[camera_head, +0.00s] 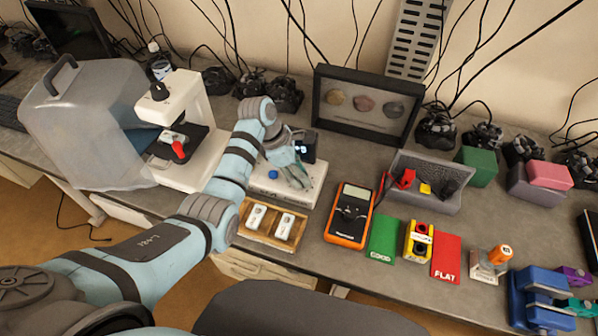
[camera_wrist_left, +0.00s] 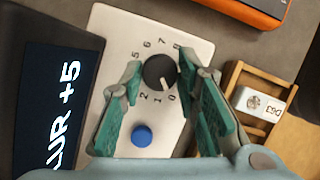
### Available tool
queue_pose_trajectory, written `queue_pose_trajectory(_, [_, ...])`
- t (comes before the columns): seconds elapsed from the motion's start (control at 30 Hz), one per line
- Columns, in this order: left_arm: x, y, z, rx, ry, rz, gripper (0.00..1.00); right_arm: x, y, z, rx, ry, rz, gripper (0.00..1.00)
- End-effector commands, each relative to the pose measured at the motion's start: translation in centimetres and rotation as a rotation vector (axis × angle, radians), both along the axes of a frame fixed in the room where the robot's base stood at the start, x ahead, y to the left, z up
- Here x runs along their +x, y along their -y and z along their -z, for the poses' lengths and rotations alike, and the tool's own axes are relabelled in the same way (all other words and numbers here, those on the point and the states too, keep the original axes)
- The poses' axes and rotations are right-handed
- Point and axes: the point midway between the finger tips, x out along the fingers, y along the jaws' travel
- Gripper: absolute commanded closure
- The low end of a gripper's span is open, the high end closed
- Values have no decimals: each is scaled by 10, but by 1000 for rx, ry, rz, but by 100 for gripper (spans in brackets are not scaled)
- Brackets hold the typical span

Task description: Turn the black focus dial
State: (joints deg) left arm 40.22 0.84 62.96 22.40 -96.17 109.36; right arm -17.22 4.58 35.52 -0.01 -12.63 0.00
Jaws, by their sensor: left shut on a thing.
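The black focus dial (camera_wrist_left: 159,71) stands on a white control box (camera_wrist_left: 107,27) with printed numbers around it. Its white mark points toward the lower right, near the 0, in the left wrist view. My left gripper (camera_head: 300,183) is over the box (camera_head: 262,185) in the head view and hides the dial there. In the wrist view its teal fingers (camera_wrist_left: 161,69) are on either side of the dial, shut on it. A blue button (camera_wrist_left: 142,135) sits on the same box. A dark screen (camera_wrist_left: 58,100) beside it partly reads "LUR +5".
A wooden tray (camera_head: 246,237) with two white pieces lies in front of the box. An orange multimeter (camera_head: 349,216) is to its right. A white microscope (camera_head: 196,165) stands left, and a framed display (camera_head: 365,132) stands behind.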

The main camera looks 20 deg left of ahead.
Motion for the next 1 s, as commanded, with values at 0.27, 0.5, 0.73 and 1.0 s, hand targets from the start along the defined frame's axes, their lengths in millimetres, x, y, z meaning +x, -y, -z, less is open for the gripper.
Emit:
queue_pose_trajectory(0.27, [-1,0,2,-1,-8,165,99,0,0,0,0,1,0,68])
queue_pose_trajectory(0.5, [0,1,3,-1,-9,358,99,0,0,5,0,1,0,68])
queue_pose_trajectory(0.73, [0,1,5,-2,-9,516,99,1,0,17,0,1,0,68])
queue_pose_trajectory(1.0, [0,1,5,0,-10,620,99,1,0,27,0,1,0,68])
